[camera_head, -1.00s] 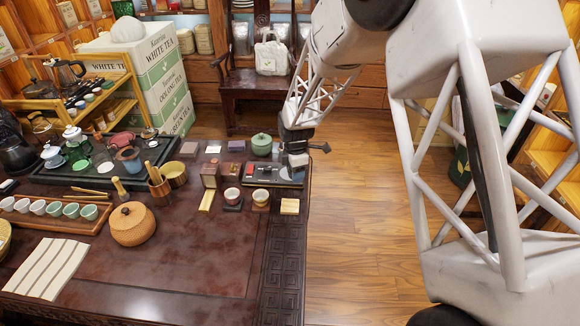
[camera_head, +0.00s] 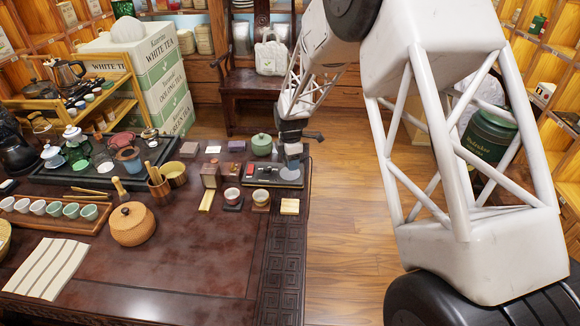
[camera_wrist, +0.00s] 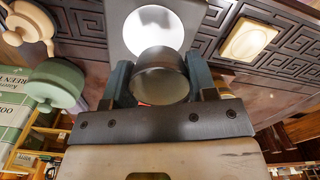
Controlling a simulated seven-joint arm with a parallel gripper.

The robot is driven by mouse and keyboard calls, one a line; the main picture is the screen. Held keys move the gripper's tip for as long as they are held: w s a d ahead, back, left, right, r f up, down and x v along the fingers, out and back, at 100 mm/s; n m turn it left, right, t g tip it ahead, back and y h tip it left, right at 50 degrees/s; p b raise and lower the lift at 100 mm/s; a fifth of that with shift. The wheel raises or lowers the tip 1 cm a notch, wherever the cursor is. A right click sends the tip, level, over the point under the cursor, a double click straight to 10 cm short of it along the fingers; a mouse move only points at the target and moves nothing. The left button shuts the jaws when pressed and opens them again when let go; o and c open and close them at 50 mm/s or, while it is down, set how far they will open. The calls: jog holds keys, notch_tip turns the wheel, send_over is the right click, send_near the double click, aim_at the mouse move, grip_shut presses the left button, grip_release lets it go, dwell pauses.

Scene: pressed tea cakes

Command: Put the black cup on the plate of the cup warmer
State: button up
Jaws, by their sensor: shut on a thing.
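The black cup (camera_wrist: 160,77) is between my gripper's fingers in the wrist view, its open mouth facing the camera. My gripper (camera_wrist: 159,82) is shut on it, one finger on each side. The cup warmer's pale round plate (camera_wrist: 152,30) shows just beyond the cup, on a grey base (camera_wrist: 117,12). In the head view the plate (camera_head: 290,174) is at the table's right edge, with my gripper (camera_head: 292,160) over it. The cup cannot be told apart from the gripper there. Whether the cup touches the plate cannot be told.
A green lidded jar (camera_head: 261,144) stands behind the warmer, and a black tray with small items (camera_head: 262,171) lies left of it. The table's front middle is clear.

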jog(key=shift+w+a, duration=0.15)
jog(key=shift+w, duration=0.35)
jog(key=shift+s+f, duration=0.1)
jog(key=shift+f, duration=1.65)
jog(key=shift+f, duration=0.1)
jog(key=o, duration=0.9)
notch_tip(320, 180, up, 12)
jog(key=shift+r, duration=0.1)
